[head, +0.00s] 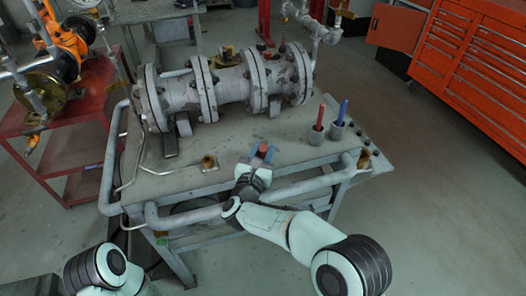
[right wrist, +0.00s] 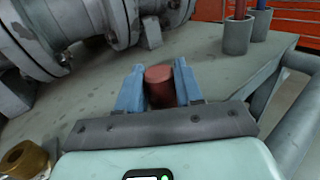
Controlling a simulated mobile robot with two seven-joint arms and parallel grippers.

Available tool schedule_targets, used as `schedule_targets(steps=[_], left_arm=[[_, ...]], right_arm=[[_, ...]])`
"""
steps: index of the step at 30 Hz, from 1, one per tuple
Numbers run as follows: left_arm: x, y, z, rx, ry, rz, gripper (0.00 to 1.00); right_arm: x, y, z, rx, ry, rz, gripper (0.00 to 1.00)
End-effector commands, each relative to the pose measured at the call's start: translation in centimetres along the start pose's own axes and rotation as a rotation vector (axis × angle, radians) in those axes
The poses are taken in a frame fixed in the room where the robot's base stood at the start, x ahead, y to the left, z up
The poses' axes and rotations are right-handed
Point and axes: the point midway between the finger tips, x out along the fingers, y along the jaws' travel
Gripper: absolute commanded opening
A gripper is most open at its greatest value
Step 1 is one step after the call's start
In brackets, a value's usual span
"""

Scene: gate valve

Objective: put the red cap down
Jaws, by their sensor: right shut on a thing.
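The red cap (head: 263,149) is between the two blue fingers of my right gripper (head: 262,154), over the front part of the grey bench top (head: 225,178). In the right wrist view the red cap (right wrist: 159,86) sits between the blue fingertips (right wrist: 158,88), which are shut on it. The cap's underside is hidden, so I cannot tell whether it touches the bench. My left gripper is not in view; only part of my left arm shows at lower left.
A brass fitting (head: 208,163) stands left of my right gripper. Cups with a red handle (head: 320,118) and a blue handle (head: 342,112) stand to the right. The grey flanged valve pipe (head: 228,84) lies behind. A pipe rail (head: 290,190) runs along the front edge.

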Motion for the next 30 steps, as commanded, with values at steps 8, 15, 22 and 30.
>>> schedule_targets(steps=[8,15,22,30], left_arm=[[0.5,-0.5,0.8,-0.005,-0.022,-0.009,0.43],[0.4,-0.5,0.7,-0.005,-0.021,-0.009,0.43],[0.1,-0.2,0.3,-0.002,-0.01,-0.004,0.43],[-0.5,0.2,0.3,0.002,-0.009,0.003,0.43]], right_arm=[[0.0,0.0,-0.2,0.0,0.0,0.0,0.03],[0.0,0.0,-0.2,-0.001,0.001,0.0,0.62],[0.0,0.0,0.0,-0.001,0.0,0.0,0.62],[-4.6,0.1,0.1,-0.002,0.002,0.005,0.62]])
